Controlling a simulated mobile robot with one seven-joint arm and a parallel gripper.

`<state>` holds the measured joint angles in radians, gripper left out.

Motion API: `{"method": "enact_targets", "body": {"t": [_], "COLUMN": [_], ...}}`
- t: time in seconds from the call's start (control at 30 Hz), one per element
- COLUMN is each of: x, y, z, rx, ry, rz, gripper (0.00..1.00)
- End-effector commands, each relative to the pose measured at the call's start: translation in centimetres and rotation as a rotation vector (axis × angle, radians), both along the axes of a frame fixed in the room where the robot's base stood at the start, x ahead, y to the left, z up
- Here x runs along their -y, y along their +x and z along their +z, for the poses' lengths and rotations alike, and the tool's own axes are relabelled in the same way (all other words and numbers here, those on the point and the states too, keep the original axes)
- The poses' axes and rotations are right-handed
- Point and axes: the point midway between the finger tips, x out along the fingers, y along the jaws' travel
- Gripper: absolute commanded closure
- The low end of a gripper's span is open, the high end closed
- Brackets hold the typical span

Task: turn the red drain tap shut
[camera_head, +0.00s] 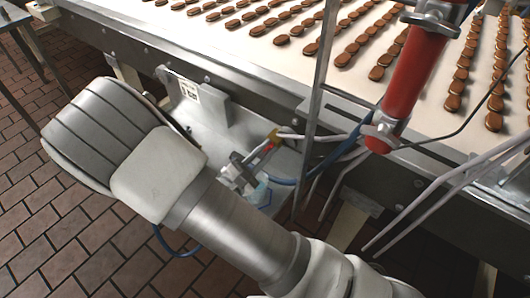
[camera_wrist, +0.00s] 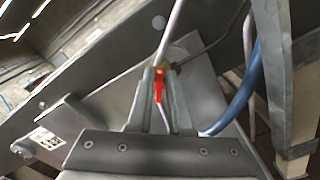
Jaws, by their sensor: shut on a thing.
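The red drain tap (camera_wrist: 159,86) is a small red lever in the middle of the wrist view, with a brassy body just beyond it. My gripper (camera_wrist: 161,76) has one finger on each side of the red lever and is shut on it. In the head view the red of the tap (camera_head: 274,137) shows small beside the machine's frame. My gripper (camera_head: 250,162) reaches it from the lower left, and my arm hides part of the area. The exact angle of the lever is hard to tell.
A conveyor (camera_head: 290,50) with rows of brown biscuits runs above the tap. A thin metal post (camera_head: 316,95) and a red cylinder (camera_head: 413,80) stand to the right. A blue hose (camera_wrist: 240,92) and a pale pipe pass close to my gripper. Brick floor lies at left.

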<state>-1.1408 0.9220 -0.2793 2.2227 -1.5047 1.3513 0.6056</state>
Motion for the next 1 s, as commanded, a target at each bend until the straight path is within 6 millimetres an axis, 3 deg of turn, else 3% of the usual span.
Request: {"method": "enact_targets", "body": {"t": [0.6, 1.0], "x": [0.29, 0.31], "y": [-0.3, -0.34], "z": [-1.2, -1.36], "rx": [0.355, 0.523], "ry": [0.461, 0.678], "rz": [0.001, 0.001], "gripper": [1.0, 1.0]}}
